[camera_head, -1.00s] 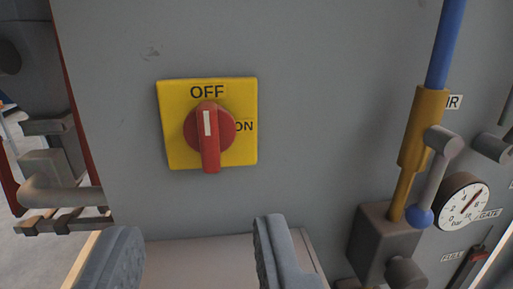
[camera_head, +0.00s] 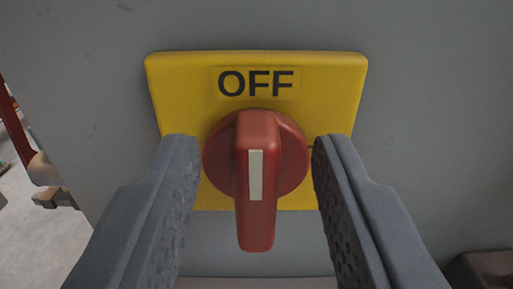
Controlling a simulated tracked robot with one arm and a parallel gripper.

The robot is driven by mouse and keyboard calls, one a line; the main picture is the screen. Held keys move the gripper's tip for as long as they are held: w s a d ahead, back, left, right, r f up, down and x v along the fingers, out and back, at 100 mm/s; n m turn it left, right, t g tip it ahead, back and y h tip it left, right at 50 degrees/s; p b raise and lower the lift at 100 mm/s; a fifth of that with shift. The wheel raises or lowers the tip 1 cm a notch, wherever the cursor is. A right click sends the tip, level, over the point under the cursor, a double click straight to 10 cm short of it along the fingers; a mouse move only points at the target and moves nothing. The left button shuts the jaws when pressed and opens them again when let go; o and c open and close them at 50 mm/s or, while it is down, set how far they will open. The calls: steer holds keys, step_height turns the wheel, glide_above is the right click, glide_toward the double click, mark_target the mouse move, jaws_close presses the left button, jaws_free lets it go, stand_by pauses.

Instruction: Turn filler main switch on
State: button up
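The filler main switch is a red rotary knob (camera_head: 257,215) on a yellow plate (camera_head: 255,62) fixed to a grey panel. The knob's handle stands vertical, with its white mark under the word OFF. The ON label is hidden behind the right finger. My gripper (camera_head: 255,155) is open, with one grey finger on each side of the knob. Gaps show between both fingers and the handle, so it is not gripped. The fingertips overlap the plate's lower part in the picture; whether they touch it I cannot tell.
The flat grey panel (camera_head: 430,100) around the plate is clear. A dark part (camera_head: 485,268) shows at the lower right corner. At the left, past the panel's edge, are a red upright part (camera_head: 14,125) and pale floor.

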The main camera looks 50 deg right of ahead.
jaws_close()
steer(key=shift+s+a, duration=0.1)
steer(key=shift+a, duration=0.15)
steer(key=shift+d+r, duration=0.1)
